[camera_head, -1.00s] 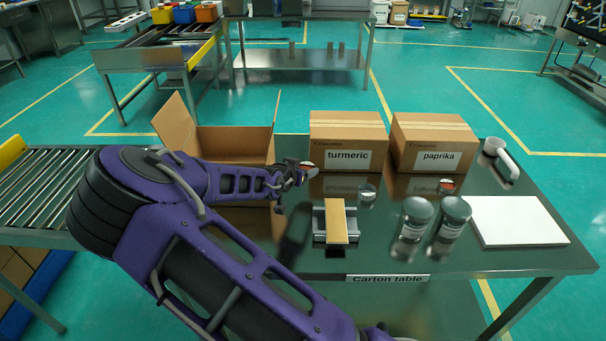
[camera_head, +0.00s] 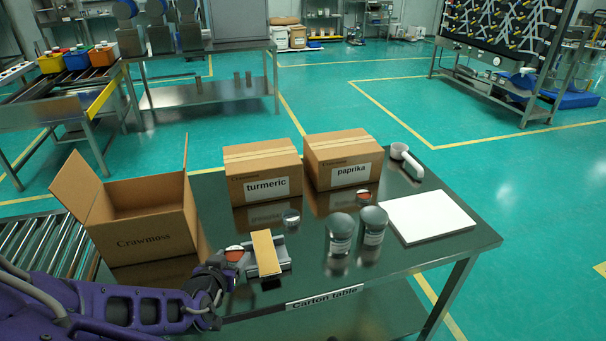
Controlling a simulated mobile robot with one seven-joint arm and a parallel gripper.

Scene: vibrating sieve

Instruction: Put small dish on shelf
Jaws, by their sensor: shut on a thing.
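My gripper (camera_head: 224,265) is at the lower left of the head view, at the front edge of the carton table (camera_head: 405,258). It is shut on a small dish (camera_head: 236,254) with reddish-orange contents; the fingers partly hide the dish. Another small dish (camera_head: 291,217), pale, stands on the table in front of the turmeric carton. A third dish (camera_head: 363,196) with reddish contents stands in front of the paprika carton. A low steel shelf (camera_head: 190,97) under the rear bench is in view; I cannot tell whether it is the task's shelf.
A tape dispenser-like holder with a tan strip (camera_head: 265,253) lies just right of my gripper. The turmeric carton (camera_head: 262,175), paprika carton (camera_head: 343,160), two lidded jars (camera_head: 373,226) and a white board (camera_head: 427,217) occupy the table.

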